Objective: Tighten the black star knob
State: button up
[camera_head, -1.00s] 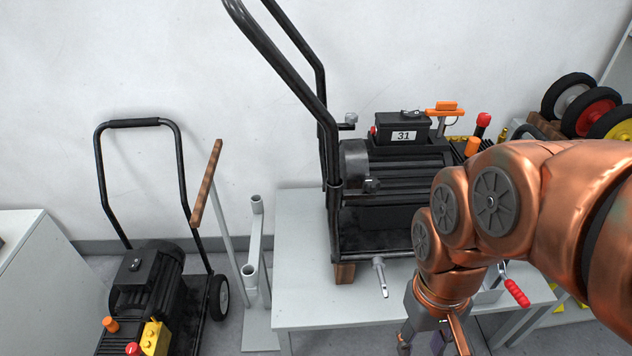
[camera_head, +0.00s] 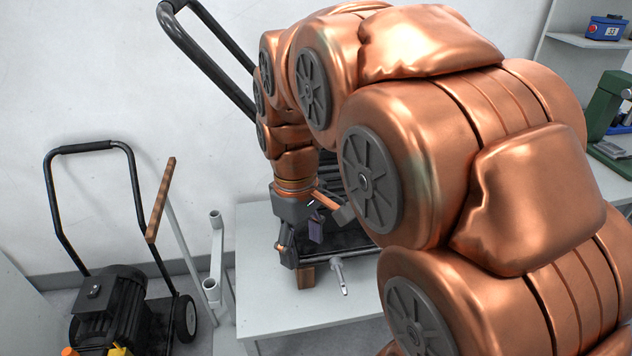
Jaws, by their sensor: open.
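The black star knob cannot be made out; my copper arm and gripper cover the area around the handle's lower end. The machine on the table shows its black tubular handle (camera_head: 215,65) at upper left and a small part of its dark frame (camera_head: 345,238) behind my gripper. My gripper (camera_head: 312,236) points downward in front of the machine, near its left front corner. Its fingers look spread, with nothing visible between them. Whether it touches the machine is hard to tell.
A metal pin-like part (camera_head: 340,275) sticks out at the machine's front. A wooden block (camera_head: 305,277) is under its corner. The light table (camera_head: 275,312) is clear in front. A second machine (camera_head: 110,305) stands on the floor at left, beside a grey stand (camera_head: 215,262).

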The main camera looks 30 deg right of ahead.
jog(key=w+d+n, duration=0.3)
jog(key=w+d, duration=0.3)
jog(key=w, duration=0.1)
jog(key=w+d+f+n+b, duration=0.1)
jog(key=w+d+n, duration=0.2)
jog(key=w+d, duration=0.4)
jog(key=w+d+n+t, duration=0.1)
jog(key=w+d+n, duration=0.2)
jog(key=w+d, duration=0.3)
jog(key=shift+w+d+f+n, duration=0.1)
jog(key=shift+w+n, duration=0.1)
jog(key=shift+w, duration=0.55)
jog(key=shift+w+d+f+n, duration=0.1)
jog(key=shift+w+n, duration=0.1)
jog(key=shift+w, duration=0.5)
jog(key=shift+f+p, duration=0.65)
jog(key=shift+f, duration=3.2)
jog(key=c, duration=1.1)
jog(key=shift+c, duration=0.2)
